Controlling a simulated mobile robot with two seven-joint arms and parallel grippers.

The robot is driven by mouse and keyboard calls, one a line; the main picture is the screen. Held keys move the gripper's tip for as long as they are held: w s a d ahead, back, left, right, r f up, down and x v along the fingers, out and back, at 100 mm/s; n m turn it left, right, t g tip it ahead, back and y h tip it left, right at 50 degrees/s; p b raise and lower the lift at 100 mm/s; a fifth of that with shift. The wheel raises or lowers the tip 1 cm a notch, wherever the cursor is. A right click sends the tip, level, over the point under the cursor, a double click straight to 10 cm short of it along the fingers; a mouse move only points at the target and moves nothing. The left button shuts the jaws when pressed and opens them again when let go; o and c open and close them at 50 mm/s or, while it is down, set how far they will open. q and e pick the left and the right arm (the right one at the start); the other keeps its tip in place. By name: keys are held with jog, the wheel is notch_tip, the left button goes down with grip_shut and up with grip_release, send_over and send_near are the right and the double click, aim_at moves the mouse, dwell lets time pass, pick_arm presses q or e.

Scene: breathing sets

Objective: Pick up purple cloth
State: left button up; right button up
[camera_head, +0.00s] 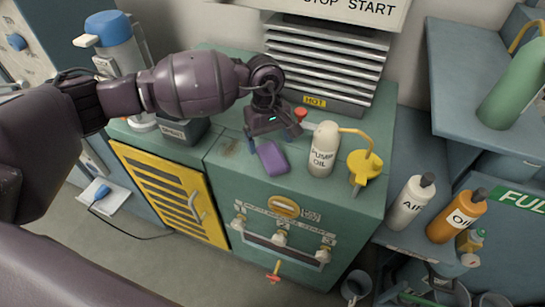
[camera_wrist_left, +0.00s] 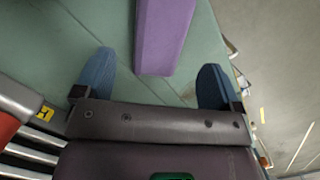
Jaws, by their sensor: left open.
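The purple cloth (camera_head: 272,157) is a small folded block lying on the green cabinet top (camera_head: 225,170), near its front edge. My left gripper (camera_head: 275,143) is above the cabinet top, right at the cloth's back end. In the left wrist view the cloth (camera_wrist_left: 164,35) lies ahead of the gap between the two blue fingers, its near end just reaching between the fingertips. My left gripper (camera_wrist_left: 158,82) is open and empty, with a finger apart from the cloth on each side. My right gripper is not in view.
A red-topped item (camera_head: 300,114) is close behind the gripper. A louvred vent marked HOT (camera_head: 325,65) stands behind. A grey box (camera_head: 183,130) is to the left.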

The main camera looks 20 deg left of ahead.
aim_at(272, 155)
pick_arm(q)
jog(key=f, duration=0.2)
jog(key=d+f, duration=0.1)
jog(key=f, duration=0.1)
jog(key=shift+s+f, duration=0.1)
jog(key=shift+s, duration=0.25)
jog(key=shift+c, duration=0.6)
jog(key=c, duration=0.9)
jog(key=shift+r, duration=0.2)
